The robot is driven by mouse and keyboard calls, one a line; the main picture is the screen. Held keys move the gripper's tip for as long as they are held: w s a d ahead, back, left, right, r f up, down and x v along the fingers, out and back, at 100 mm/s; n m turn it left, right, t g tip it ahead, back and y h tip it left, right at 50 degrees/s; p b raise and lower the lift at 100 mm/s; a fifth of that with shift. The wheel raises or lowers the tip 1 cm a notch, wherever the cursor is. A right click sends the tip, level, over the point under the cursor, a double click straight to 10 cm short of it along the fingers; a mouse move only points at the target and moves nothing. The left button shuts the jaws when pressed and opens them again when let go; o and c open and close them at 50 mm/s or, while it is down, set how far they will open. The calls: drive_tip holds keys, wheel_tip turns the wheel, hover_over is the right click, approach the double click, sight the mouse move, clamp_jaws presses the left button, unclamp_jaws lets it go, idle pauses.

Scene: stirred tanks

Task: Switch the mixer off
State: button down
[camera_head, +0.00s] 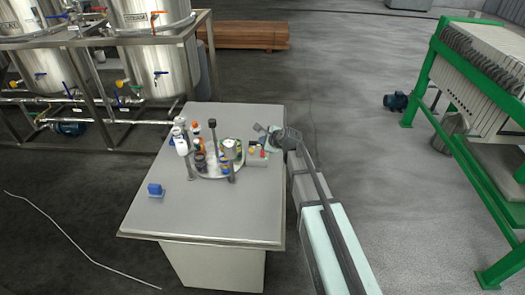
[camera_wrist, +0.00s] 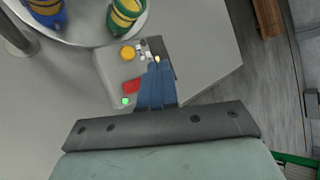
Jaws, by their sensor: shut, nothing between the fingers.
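The control box (camera_wrist: 108,70) is a light grey block on the table beside the round platform. On its top are a yellow knob (camera_wrist: 127,53), a red rectangular button or switch (camera_wrist: 132,87), a lit green lamp (camera_wrist: 125,101) and small metal parts near the fingertips. In the head view the box (camera_head: 257,161) is at the table's right edge. My gripper (camera_wrist: 157,62) is shut and empty, its blue fingers over the box's right side, close to the metal parts. I cannot tell whether they touch. The fingers hide part of the box top.
A round platform (camera_head: 210,174) with several bottles and posts stands left of the box. A small blue object (camera_head: 155,190) sits on the table's (camera_head: 200,218) left side. Steel tanks (camera_head: 150,55) stand behind left and a green-framed press (camera_head: 425,75) at right. The table's front is clear.

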sight(263, 153)
drive_tip(key=shift+w+f, duration=0.2)
drive_tip(key=shift+f, duration=1.05)
drive_tip(key=shift+w+f, duration=0.1)
drive_tip(key=shift+f, duration=0.65)
idle(1.9)
drive_tip(key=shift+r, duration=0.1)
drive_tip(key=shift+r, duration=0.65)
drive_tip(key=shift+r, duration=0.1)
drive_tip(key=shift+s+r, duration=0.25)
drive_tip(key=shift+r, duration=0.95)
drive_tip(key=shift+s+r, duration=0.25)
drive_tip(key=shift+r, duration=0.95)
